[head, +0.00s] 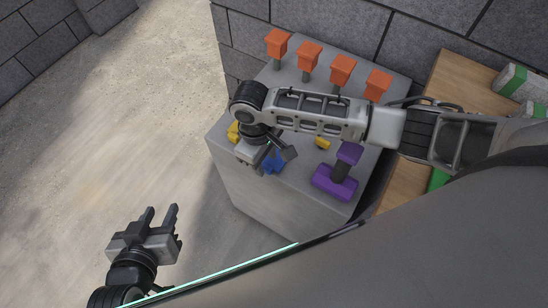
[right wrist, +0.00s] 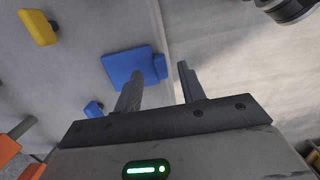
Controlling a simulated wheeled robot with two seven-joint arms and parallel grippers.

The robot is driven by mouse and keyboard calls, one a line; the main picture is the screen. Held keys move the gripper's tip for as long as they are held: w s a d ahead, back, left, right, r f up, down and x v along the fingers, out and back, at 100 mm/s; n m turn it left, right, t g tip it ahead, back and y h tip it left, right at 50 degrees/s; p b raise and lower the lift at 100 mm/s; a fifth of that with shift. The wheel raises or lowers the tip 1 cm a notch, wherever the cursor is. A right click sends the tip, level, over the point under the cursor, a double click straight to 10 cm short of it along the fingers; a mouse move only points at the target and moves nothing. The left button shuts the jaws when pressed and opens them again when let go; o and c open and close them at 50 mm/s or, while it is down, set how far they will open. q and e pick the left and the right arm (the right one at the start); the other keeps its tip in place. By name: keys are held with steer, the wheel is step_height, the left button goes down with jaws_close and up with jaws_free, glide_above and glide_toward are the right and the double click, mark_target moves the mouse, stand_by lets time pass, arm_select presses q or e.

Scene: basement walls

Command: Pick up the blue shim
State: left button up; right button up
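A blue shim (head: 273,164) lies on the top of the grey block near its front edge, partly hidden by my right gripper in the head view. In the right wrist view a flat blue piece (right wrist: 128,65) with a small step at its right end lies beyond the fingertips, its right end between their lines. My right gripper (right wrist: 160,71) is open and empty, above the block top; it also shows in the head view (head: 277,157). My left gripper (head: 162,214) is open and empty, out over the floor to the left of the block.
The grey block (head: 255,199) also carries several orange-topped pegs (head: 308,54), a purple piece (head: 334,182) and yellow pieces (head: 322,143). A smaller blue piece (right wrist: 93,108) shows in the right wrist view. Walls stand behind; wooden boards (head: 458,78) are at right. Floor at left is clear.

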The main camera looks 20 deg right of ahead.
steer(key=shift+s+f, duration=0.1)
steer(key=shift+f, duration=0.75)
jaws_close()
steer(key=shift+r, duration=0.15)
steer(key=shift+r, duration=0.65)
steer(key=s+a+r+p, duration=0.2)
steer(key=s+r+p, duration=0.1)
steer(key=s+r, duration=0.8)
steer(key=s, duration=0.2)
steer(key=shift+s+a+r+p, duration=0.25)
steer(key=shift+s+a+p, duration=0.05)
steer(key=shift+s+a, duration=0.1)
